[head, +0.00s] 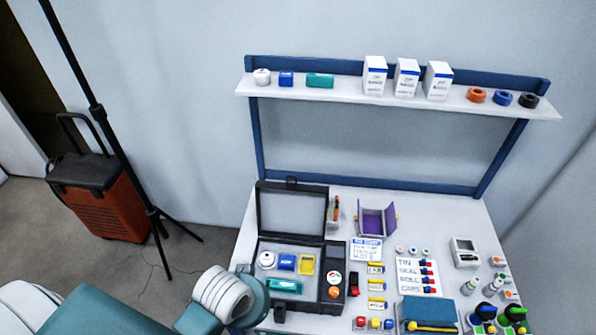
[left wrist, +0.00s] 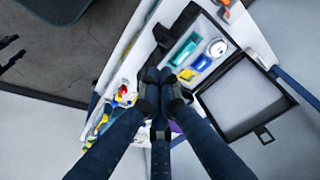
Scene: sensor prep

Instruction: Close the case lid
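The black case stands open on the table, its lid (head: 292,211) raised at the back with a pale inner panel. Its base (head: 318,262) holds a white round part, a blue block, a yellow frame, a teal block and an orange-and-white round part. In the left wrist view the lid (left wrist: 243,97) is at the right and the base (left wrist: 163,36) above centre. My left arm enters the head view at the bottom left, beside the case; its fingers are hidden there. In the left wrist view my left gripper (left wrist: 158,76) is shut, fingertips together, with nothing visible in it, overlapping the base's edge.
A purple open holder (head: 376,221) and a white sign (head: 367,250) stand right of the case. Yellow labels, small bottles and a teal box (head: 428,309) crowd the table's right. A shelf (head: 340,91) with white boxes is above. An orange wheeled case (head: 106,205) and a tripod stand left.

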